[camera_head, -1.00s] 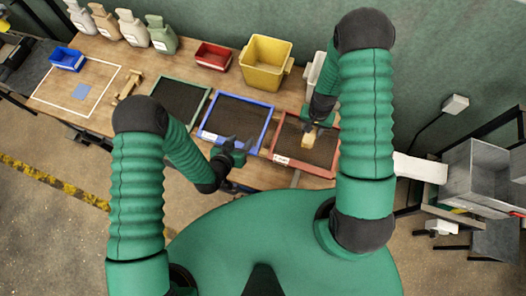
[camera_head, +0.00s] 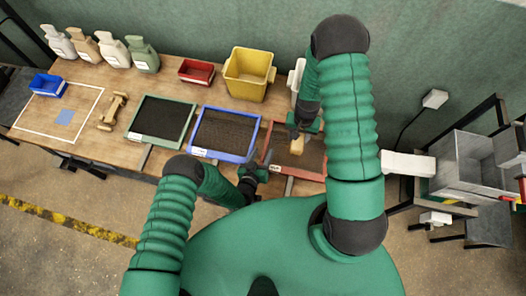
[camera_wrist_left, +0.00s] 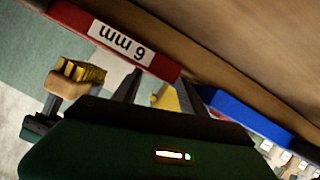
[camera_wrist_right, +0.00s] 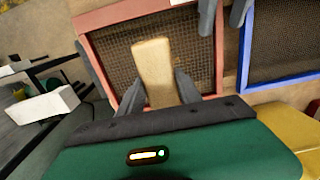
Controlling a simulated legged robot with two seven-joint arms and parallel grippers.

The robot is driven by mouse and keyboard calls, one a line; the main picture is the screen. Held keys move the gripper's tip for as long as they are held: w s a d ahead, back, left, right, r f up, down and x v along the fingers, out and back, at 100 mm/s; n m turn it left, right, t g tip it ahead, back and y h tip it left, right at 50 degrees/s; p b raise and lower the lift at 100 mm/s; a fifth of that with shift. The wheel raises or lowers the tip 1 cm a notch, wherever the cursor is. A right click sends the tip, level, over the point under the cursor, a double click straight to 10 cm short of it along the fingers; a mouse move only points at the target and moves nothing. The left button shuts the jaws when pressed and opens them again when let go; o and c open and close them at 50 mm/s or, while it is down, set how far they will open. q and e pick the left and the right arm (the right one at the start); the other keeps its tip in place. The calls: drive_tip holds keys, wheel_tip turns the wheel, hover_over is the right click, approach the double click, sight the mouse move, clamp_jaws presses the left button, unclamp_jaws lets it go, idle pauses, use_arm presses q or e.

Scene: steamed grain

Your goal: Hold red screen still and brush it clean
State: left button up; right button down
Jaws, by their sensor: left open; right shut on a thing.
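The red-framed mesh screen (camera_head: 305,177) lies at the right end of the bench. Its label reads 6 mm in the left wrist view (camera_wrist_left: 122,43). My right gripper (camera_head: 297,134) is shut on a wooden brush (camera_head: 297,147) over the mesh. The brush shows in the right wrist view (camera_wrist_right: 152,68), and its yellowish bristles show in the left wrist view (camera_wrist_left: 82,70). My left gripper (camera_head: 263,163) is open at the red screen's near left corner. Its fingers lie on either side of the frame's edge in the right wrist view (camera_wrist_right: 223,14), apart.
A blue-framed screen (camera_head: 222,155) and a green-framed screen (camera_head: 140,136) lie to the left. A yellow bin (camera_head: 247,88), a red bin (camera_head: 196,82) and several sacks line the back. A grey metal container (camera_head: 460,165) stands right.

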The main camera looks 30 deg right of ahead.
use_arm(q)
drive_tip(key=shift+w+d+f, duration=0.2)
drive_tip(key=shift+w+d, duration=0.2)
drive_tip(key=shift+d, duration=0.05)
drive_tip(key=shift+d+f, duration=0.1)
drive_tip(key=shift+d, duration=0.25)
drive_tip(key=shift+c, duration=0.4)
drive_tip(key=shift+a, duration=0.35)
clamp_jaws()
drive_tip(key=shift+s, duration=0.1)
